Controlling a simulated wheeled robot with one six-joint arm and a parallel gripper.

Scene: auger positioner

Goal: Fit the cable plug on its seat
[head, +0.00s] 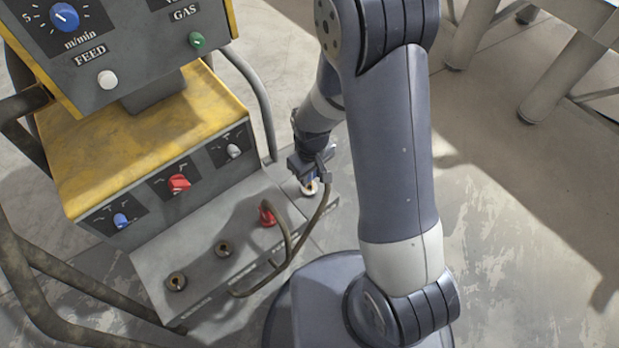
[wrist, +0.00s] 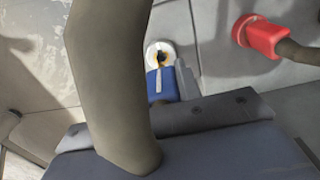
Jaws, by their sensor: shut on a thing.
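My gripper (head: 311,170) is shut on a blue cable plug, above the far right end of the grey socket ledge. The plug's blue body (wrist: 162,86), with a white stripe, shows in the wrist view, and a little of it shows under the jaws in the head view (head: 310,180). A white ring seat (head: 310,190) with a brass-coloured centre lies right below the plug. In the wrist view the plug overlaps the near side of the ring (wrist: 160,49). I cannot tell whether it touches or has entered the seat. Its thick brown cable (wrist: 112,70) crosses the wrist view.
A red plug (head: 267,213) with its own cable sits on the ledge (head: 192,262), left of the white seat. Two bare brass-rimmed sockets (head: 223,248) (head: 176,281) lie further left. The yellow-topped control box (head: 140,150) stands behind the ledge. Open floor (head: 520,220) lies right.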

